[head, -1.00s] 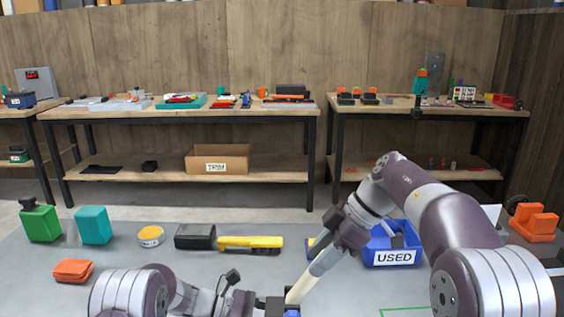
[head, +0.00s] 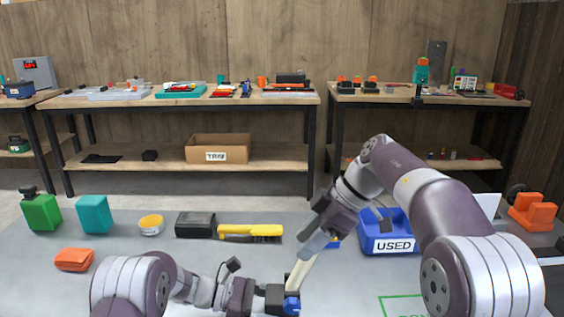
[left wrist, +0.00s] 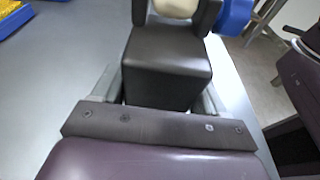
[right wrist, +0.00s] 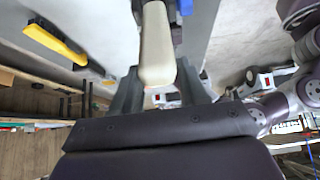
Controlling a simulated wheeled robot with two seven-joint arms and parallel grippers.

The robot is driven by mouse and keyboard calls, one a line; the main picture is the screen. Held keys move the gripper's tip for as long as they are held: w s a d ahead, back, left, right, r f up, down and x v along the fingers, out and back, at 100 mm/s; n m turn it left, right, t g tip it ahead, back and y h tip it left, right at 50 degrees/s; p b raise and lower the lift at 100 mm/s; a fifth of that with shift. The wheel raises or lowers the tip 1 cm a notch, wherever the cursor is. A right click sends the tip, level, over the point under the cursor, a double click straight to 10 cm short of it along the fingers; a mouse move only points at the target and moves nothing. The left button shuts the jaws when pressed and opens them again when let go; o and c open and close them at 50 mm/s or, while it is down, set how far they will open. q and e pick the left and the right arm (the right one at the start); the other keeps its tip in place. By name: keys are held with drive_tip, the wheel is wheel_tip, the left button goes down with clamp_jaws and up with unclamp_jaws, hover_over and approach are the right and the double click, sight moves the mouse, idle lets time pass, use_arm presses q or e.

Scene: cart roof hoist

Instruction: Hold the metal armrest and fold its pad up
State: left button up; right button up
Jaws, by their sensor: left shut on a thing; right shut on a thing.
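The armrest stands at the bottom middle of the head view. It has a dark block (head: 274,297), a blue knob (head: 292,306) and a cream pad (head: 299,273) that slants steeply up to the right. My left gripper (head: 262,297) is shut on the dark block, which fills the space between its fingers in the left wrist view (left wrist: 165,75). My right gripper (head: 318,240) is shut on the pad's upper end. The right wrist view shows the pad (right wrist: 156,45) between its fingers. The armrest's lower part is out of the head view.
A blue bin marked USED (head: 393,246) stands just right of my right gripper. A yellow-handled brush (head: 250,233), black box (head: 195,225), yellow-topped tin (head: 151,224), teal block (head: 94,214), green can (head: 41,212) and orange pouch (head: 74,259) line the grey table's left side.

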drive_tip(key=shift+a+r, duration=0.1)
drive_tip(key=shift+a, duration=0.15)
drive_tip(key=shift+a+r, duration=0.15)
drive_tip(key=shift+a, duration=1.15)
drive_tip(key=o, duration=0.8)
drive_tip(key=shift+c, duration=0.2)
drive_tip(key=shift+r, duration=0.15)
drive_tip(key=shift+v, duration=2.95)
